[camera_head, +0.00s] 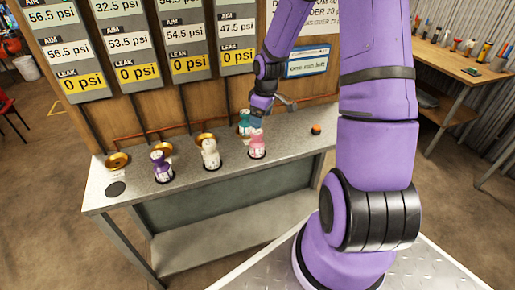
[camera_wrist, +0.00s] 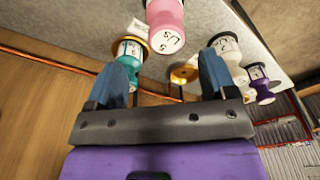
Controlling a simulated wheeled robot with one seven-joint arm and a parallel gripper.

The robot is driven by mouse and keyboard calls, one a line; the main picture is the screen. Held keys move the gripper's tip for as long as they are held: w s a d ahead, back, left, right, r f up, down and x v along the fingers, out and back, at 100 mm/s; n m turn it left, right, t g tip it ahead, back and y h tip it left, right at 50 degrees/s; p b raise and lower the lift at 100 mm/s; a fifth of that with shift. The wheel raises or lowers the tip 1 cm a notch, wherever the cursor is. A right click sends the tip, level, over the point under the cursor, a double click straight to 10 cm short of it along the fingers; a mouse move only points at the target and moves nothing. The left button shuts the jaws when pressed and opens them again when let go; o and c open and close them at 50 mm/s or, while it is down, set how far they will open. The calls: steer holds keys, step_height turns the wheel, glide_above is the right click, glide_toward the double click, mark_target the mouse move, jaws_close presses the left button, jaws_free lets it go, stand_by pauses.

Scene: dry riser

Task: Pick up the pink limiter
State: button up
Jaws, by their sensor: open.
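The pink limiter (camera_head: 257,145) stands upright on the grey metal bench (camera_head: 250,162), the rightmost of a row of limiters. In the wrist view the pink limiter (camera_wrist: 166,12) is at the top centre, with a "5 L/s" label and its upper part cut off by the frame. My gripper (camera_head: 277,104) is above the bench, just above and behind the pink limiter in the head view. In the wrist view my gripper (camera_wrist: 168,62) has its two blue-grey fingers apart with nothing between them. The pink limiter lies just beyond the fingertips, and I see no contact.
A teal limiter (camera_head: 243,122) stands close behind the pink one; a white limiter (camera_head: 210,153) and a purple limiter (camera_head: 161,167) stand to its left. Brass cups (camera_head: 117,160) line the back. The gauge board (camera_head: 170,100) rises behind.

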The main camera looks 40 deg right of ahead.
mark_target(256, 138)
steer(key=f, duration=0.4)
steer(key=shift+w+a+f, duration=0.1)
steer(key=shift+w+a, duration=0.05)
steer(key=shift+w, duration=0.05)
steer(key=f, duration=0.3)
steer(key=a+f, duration=0.1)
steer(key=shift+w+f, duration=0.2)
steer(key=shift+w, duration=0.05)
steer(key=shift+f, duration=0.5)
steer(key=shift+c, duration=0.4)
steer(key=c, duration=1.1)
